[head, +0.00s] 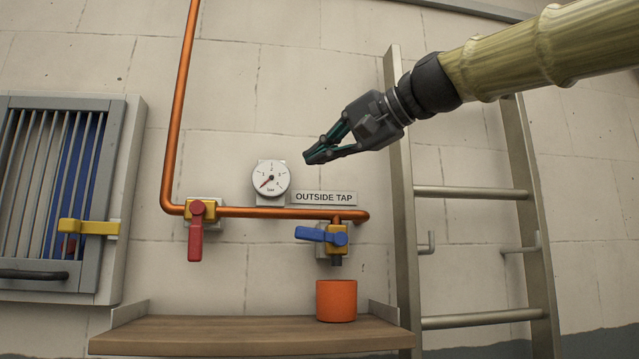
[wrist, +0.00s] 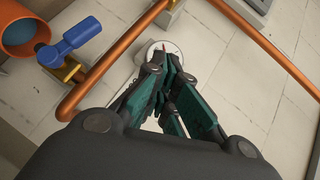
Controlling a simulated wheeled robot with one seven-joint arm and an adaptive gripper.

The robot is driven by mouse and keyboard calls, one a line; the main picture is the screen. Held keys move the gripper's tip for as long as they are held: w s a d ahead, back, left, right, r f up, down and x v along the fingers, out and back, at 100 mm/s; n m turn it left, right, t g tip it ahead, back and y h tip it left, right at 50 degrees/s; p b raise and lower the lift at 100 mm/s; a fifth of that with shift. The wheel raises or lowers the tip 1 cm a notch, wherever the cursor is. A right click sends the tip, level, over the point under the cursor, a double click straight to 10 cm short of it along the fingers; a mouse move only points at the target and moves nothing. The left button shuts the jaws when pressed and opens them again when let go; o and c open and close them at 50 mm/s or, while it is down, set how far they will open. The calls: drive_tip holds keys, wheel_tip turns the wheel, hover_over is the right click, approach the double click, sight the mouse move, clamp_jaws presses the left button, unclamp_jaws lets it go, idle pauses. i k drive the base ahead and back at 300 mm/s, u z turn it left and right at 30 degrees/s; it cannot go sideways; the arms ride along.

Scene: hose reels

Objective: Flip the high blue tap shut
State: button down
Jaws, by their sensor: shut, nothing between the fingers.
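The blue tap (head: 322,236) sits on a brass body at the right end of the copper pipe, under the "OUTSIDE TAP" sign. Its lever points left, roughly level and across the downward outlet. In the wrist view the blue tap (wrist: 70,43) is at the upper left, apart from my fingers. My gripper (head: 310,157) is shut and empty, above and slightly left of the blue tap, near the gauge. Its fingertips (wrist: 165,58) overlap the gauge face in the wrist view. A red-handled tap (head: 196,230) is further left on the pipe, its lever hanging down.
A round gauge (head: 270,178) stands above the copper pipe (head: 260,212). An orange cup (head: 337,300) stands on the wooden shelf (head: 230,335) below the blue tap. A metal ladder (head: 470,192) is at right, a slatted cabinet (head: 105,190) with a yellow latch at left.

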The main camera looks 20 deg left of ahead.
sight(338, 238)
drive_tip(key=z, duration=0.05)
drive_tip(key=k, duration=1)
drive_tip(key=u, duration=0.05)
